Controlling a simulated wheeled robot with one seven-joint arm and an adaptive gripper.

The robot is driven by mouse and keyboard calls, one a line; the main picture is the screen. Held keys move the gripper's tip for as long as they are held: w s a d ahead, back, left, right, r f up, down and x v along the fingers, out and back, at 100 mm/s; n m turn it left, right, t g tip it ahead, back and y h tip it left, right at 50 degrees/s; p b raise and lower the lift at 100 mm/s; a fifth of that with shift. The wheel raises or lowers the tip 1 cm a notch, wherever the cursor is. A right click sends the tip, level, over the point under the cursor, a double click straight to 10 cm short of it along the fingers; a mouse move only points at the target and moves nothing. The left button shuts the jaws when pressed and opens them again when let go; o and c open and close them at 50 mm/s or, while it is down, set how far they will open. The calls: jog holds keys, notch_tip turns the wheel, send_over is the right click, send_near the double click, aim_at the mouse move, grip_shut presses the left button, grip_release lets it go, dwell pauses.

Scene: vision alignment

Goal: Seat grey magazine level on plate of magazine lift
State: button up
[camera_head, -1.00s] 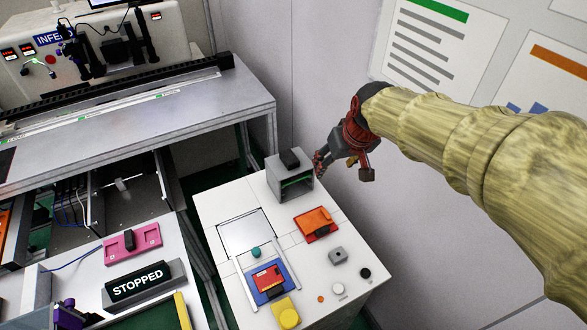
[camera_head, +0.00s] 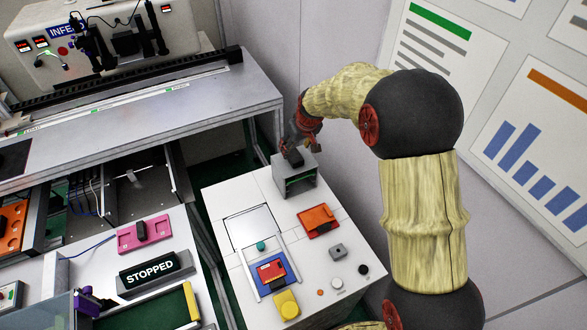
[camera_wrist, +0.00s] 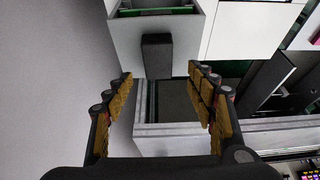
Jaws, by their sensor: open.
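The grey magazine (camera_head: 296,182) is an open-fronted box with a black handle (camera_head: 294,157) on top and green edges inside. It stands upright at the far end of the white cabinet top. In the wrist view, the magazine (camera_wrist: 188,30) and its black handle (camera_wrist: 157,56) are ahead of my gripper (camera_wrist: 160,76). The two fingers are wide apart, empty, one on each side of the handle's line and just short of it. In the head view my gripper (camera_head: 306,143) is at the far side of the magazine, close to the handle. I cannot clearly identify the lift plate.
The cabinet top (camera_head: 232,192) also holds an orange item (camera_head: 317,220), a red-and-blue item (camera_head: 272,271), a yellow button (camera_head: 287,304) and small knobs. A long metal bench (camera_head: 200,100) stands to the left, with an open bay (camera_head: 140,190) below. A wall is close behind and right.

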aim_at(294, 153)
jog(key=x, duration=0.5)
jog(key=shift+w+d+f+b, duration=0.1)
jog(key=shift+w+f+b, duration=0.05)
jog(key=shift+f+b, duration=0.2)
jog(key=c, duration=0.3)
jog(key=c, duration=1.1)
grip_shut()
jog(key=shift+w+r, duration=0.1)
jog(key=shift+r, duration=0.05)
